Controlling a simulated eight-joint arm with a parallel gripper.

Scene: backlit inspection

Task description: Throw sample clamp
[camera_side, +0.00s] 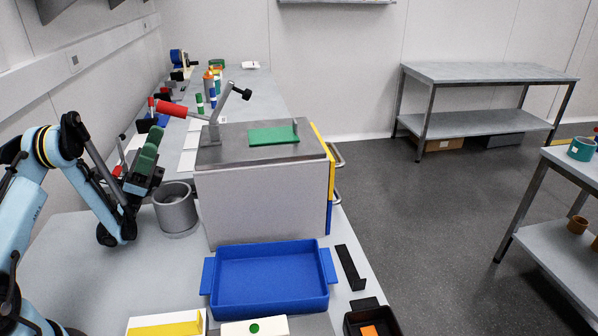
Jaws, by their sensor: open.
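The sample clamp is a toggle clamp (213,132) on the left part of the grey top of a box-shaped station (262,205). Its red handle (172,108) sticks out to the left, and its black-tipped arm (240,93) points up to the right, raised clear of the surface. A flat green plate (273,136) lies on the station top, to the right of the clamp, with a small upright post at its right end. My gripper (149,143) is open, left of the station and below the red handle, apart from it. Its fingers are seen edge-on.
A grey cylindrical cup (175,210) stands between my gripper and the station. A blue tray (268,283) sits in front of the station, with a black bar (350,267) beside it. Bottles and tools crowd the bench behind the clamp. The air above the station is open.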

